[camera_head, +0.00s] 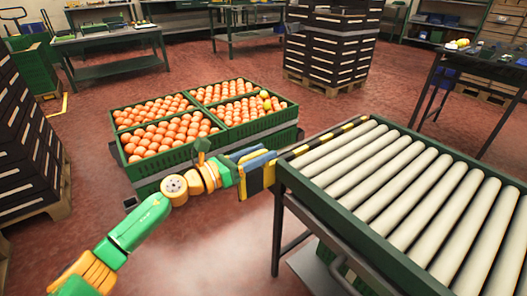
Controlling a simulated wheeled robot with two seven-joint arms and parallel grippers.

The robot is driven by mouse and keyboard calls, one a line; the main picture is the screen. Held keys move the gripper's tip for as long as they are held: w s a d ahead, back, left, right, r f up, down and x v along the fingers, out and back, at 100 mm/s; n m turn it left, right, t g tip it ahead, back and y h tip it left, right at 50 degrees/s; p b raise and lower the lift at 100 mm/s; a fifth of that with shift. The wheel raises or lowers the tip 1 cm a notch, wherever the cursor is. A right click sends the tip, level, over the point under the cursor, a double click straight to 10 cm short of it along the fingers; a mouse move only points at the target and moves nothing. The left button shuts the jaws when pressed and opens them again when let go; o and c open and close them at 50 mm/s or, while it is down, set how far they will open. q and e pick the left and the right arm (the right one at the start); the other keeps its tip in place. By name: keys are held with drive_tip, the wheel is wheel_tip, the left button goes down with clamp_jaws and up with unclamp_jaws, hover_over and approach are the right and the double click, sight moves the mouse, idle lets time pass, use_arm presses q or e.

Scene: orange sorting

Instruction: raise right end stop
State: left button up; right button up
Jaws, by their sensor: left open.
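The roller conveyor (296,176) stands at the right on dark legs, with a green frame and pale rollers. A black-and-yellow striped bar (331,138), which looks like the end stop, lies along its left end, about level with the rollers. I cannot tell whether it is the right one. My left gripper (264,165) is open at the left corner of the conveyor, close to the near end of the striped bar. I cannot tell whether it touches the bar or frame; its fingertips are partly hidden. My right gripper is not in view.
Green crates of oranges (165,157) sit on a low cart just behind my left arm. Dark stacked crates stand at the left (22,140) and at the back (330,45). A table (466,65) is at the back right. The red floor in front is clear.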

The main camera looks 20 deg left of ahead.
use_arm(q)
drive_tip(key=shift+w+d, duration=0.3)
drive_tip(key=shift+w, duration=0.1)
clamp_jaws()
drive_tip(key=shift+f, duration=0.1)
idle(1.0)
drive_tip(key=shift+r, duration=0.2)
wheel_tip(320, 180, up, 7)
drive_tip(key=p, duration=0.6)
drive_tip(key=shift+f, duration=0.15)
drive_tip(key=shift+r+p, duration=0.3)
drive_tip(key=shift+p, duration=0.15)
drive_tip(key=shift+a, duration=0.1)
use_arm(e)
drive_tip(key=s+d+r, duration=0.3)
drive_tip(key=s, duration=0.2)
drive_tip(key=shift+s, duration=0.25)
